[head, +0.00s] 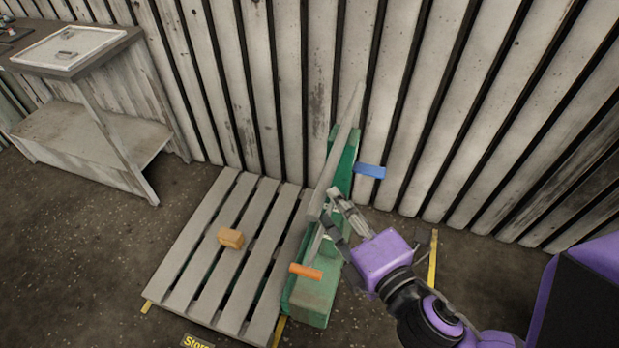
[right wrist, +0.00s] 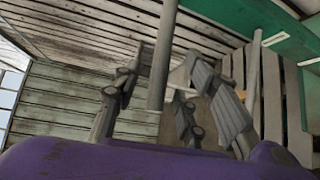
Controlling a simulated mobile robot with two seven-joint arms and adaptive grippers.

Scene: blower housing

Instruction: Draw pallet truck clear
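The green pallet truck (head: 313,301) stands at the right end of the slatted wooden pallet (head: 177,273). A long grey bar (head: 342,150) slants above the truck, with an orange grip (head: 305,271) on the near side and a blue one (head: 370,171) on the far side. My right gripper (head: 333,218) is at the truck's upper part, its fingers apart. In the right wrist view a grey bar (right wrist: 161,62) shows between the open fingers; I cannot tell whether they touch it. My left gripper is not in view.
An orange-brown block (head: 231,238) lies on the pallet. A plank wall (head: 440,110) stands close behind the truck. A worn bench (head: 95,140) is at the left. Yellow floor marks (head: 433,257) lie near the truck. Floor is open in front.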

